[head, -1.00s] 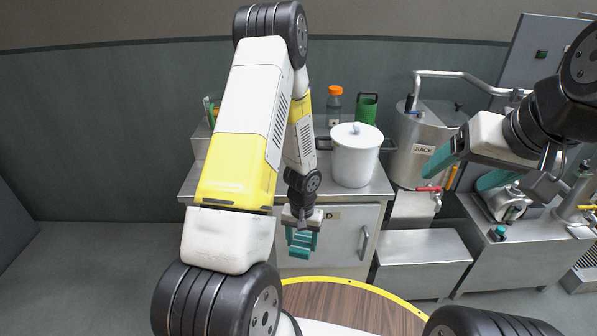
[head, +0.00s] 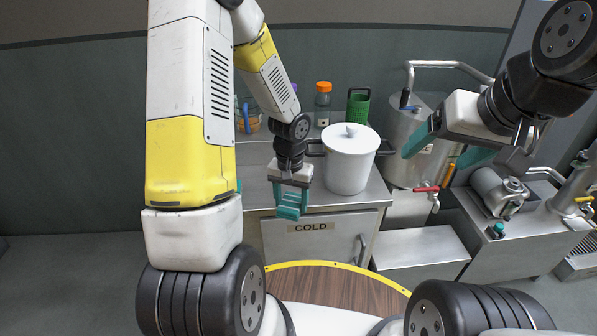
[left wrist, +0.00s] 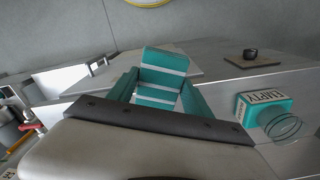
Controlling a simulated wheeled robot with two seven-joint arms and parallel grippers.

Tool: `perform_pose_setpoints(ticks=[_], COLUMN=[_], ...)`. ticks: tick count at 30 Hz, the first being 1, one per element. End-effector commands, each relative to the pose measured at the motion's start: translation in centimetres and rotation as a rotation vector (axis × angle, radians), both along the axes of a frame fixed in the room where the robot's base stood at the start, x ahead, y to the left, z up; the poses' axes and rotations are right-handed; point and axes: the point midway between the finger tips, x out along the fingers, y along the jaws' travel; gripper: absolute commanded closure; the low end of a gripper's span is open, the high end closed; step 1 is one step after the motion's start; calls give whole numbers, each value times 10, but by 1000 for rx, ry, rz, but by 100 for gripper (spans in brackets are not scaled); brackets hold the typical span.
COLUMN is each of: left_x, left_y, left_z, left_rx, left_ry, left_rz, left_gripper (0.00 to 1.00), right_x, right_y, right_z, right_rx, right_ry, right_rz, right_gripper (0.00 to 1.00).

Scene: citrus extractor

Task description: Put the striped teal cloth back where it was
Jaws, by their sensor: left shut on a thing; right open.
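The striped teal cloth (left wrist: 163,75) shows in the left wrist view as a teal piece with pale stripes between the teal fingers. My left gripper (head: 289,206) is shut on it. In the head view they are at the front edge of the steel counter (head: 345,202), left of the white pot; the cloth is hard to tell from the teal fingers there. I cannot tell its height above the counter. My right gripper (head: 437,158) is open and empty, in front of the juice tank at the right.
The white lidded pot (head: 348,165) stands close right of my left gripper. Behind are an orange-capped bottle (head: 323,103) and a green container (head: 358,106). The left wrist view shows a teal EMPTY box (left wrist: 264,109) and a board (left wrist: 252,59) bearing a small black cup.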

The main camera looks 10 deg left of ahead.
Motion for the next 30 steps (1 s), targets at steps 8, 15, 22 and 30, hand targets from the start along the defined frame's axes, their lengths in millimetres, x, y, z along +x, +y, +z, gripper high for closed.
perform_pose_setpoints(ticks=[8,15,22,30], left_x=[70,92,91,92], left_y=[20,27,26,26], left_z=[-1,-1,-28,-35], left_rx=[-2,0,-1,0], left_ry=[-2,1,3,0], left_rz=[4,1,0,0], left_gripper=[86,86,86,86], right_x=[0,0,0,0], right_y=[0,0,0,0], right_z=[0,0,0,0], right_rx=[0,0,0,0], right_ry=[0,0,0,0], right_rz=[0,0,0,0], right_gripper=[20,20,20,20])
